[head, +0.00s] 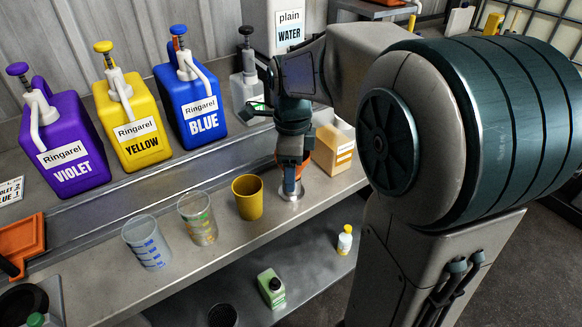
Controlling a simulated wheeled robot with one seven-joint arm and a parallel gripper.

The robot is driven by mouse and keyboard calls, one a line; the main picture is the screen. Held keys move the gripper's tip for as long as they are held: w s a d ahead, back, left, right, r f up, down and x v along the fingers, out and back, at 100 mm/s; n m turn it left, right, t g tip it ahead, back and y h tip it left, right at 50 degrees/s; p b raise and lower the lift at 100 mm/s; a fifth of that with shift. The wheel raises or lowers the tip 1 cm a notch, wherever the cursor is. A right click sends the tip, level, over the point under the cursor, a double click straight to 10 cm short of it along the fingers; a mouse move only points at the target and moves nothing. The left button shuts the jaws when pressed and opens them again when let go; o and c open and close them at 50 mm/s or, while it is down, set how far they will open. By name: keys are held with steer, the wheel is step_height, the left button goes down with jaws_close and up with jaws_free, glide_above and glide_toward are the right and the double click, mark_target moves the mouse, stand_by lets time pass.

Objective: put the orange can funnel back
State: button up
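My gripper (290,183) points down over the bench's front strip, right of the yellow cup, above a small round silver disc (291,194). At the far left lies another orange piece (20,243), flat with raised sides, with a dark handle-like part.
Violet (66,150), yellow (135,130) and blue (190,105) pump jugs stand at the back. Two clear cups (146,242) (198,218) and a yellow cup (248,198) stand in front. A tan labelled box (334,150) is close right of my gripper.

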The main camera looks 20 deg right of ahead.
steer(key=shift+f, duration=0.2)
steer(key=o, duration=1)
steer(key=shift+o, duration=0.2)
steer(key=shift+r, duration=0.1)
step_height(320, 180, up, 12)
steer(key=p, duration=0.1)
steer(key=shift+r+p, duration=0.2)
steer(key=shift+p, duration=0.1)
